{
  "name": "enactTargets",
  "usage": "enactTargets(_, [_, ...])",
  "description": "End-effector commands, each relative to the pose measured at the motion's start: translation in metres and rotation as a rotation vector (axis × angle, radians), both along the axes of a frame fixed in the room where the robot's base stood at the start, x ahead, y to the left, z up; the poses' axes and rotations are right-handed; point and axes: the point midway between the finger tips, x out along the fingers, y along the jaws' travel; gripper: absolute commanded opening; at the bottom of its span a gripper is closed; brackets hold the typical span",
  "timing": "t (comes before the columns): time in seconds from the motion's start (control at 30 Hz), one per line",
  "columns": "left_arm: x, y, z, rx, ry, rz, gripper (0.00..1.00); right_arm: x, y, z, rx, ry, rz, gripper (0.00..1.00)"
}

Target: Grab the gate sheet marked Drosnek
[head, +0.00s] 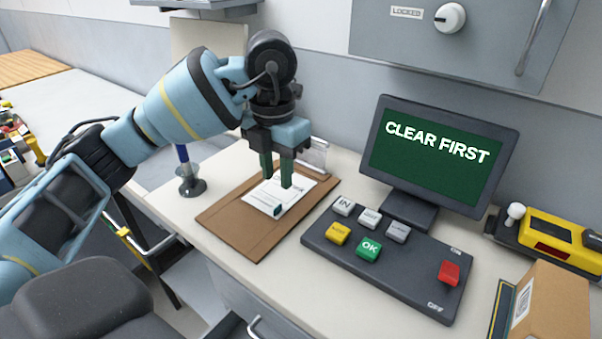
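A small stack of white paper sheets (272,204) with dark print and a dark green patch lies on a brown board (235,222) on the counter. The print is too small to read, so I cannot tell which sheet is marked Drosnek. My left gripper (276,183) points down over the far part of the sheets. Its two green fingers are apart, with nothing visible between them. I cannot tell whether the fingertips touch the paper. My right gripper is not in view.
A screen (425,155) reads "CLEAR FIRST" behind a keypad (390,258) with several coloured buttons. A cardboard box (553,305) and a yellow device (548,238) stand at right. A pen stand (190,183) is left of the board. A "LOCKED" cabinet (455,45) hangs above.

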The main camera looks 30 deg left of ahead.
Motion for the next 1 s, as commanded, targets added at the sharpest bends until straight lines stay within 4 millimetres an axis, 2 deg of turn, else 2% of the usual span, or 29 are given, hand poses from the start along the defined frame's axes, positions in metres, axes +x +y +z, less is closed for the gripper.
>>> enactTargets(0.27, [0.0,0.0,0.0,-0.001,0.0,-0.001,0.29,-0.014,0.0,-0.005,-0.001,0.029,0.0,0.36])
enactTargets(0.57, [0.0,0.0,-0.026,-0.001,0.003,-0.001,0.29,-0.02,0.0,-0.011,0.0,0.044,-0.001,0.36])
enactTargets(0.77, [0.0,0.001,-0.03,-0.001,0.0,0.0,0.29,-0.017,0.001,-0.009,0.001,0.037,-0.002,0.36])
enactTargets(1.0, [0.004,0.003,-0.061,-0.001,0.002,0.0,0.29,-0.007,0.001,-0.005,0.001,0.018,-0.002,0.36])
